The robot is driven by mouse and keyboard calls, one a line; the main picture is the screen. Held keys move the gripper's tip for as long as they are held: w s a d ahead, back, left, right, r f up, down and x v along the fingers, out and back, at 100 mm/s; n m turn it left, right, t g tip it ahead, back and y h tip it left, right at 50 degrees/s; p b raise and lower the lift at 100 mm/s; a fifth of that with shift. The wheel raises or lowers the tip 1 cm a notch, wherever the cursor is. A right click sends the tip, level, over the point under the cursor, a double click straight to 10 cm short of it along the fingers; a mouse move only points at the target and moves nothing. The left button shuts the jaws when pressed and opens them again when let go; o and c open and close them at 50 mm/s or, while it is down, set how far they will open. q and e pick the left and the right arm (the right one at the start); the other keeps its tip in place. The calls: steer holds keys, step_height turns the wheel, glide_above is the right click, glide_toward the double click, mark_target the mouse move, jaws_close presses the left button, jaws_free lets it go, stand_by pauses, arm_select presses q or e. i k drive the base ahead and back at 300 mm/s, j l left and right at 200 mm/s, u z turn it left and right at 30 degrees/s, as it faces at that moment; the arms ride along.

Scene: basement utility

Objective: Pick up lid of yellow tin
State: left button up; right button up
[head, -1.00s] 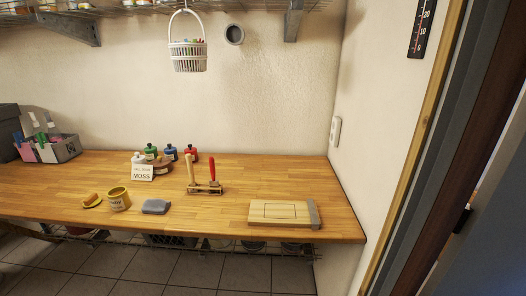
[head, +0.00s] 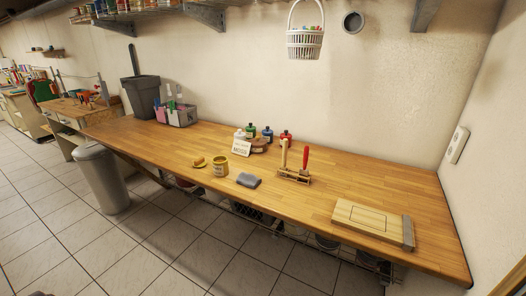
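Neither of my grippers shows in the head view.
A grey block (head: 248,180), a tool stand (head: 294,175) and a wooden board (head: 372,221) lie right of the tin on the workbench (head: 150,145). Paint bottles and a sign (head: 241,147) stand behind. A grey bin (head: 102,178) stands on the floor left.

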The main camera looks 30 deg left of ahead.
mark_target(199, 162)
steer(key=u, duration=1.25)
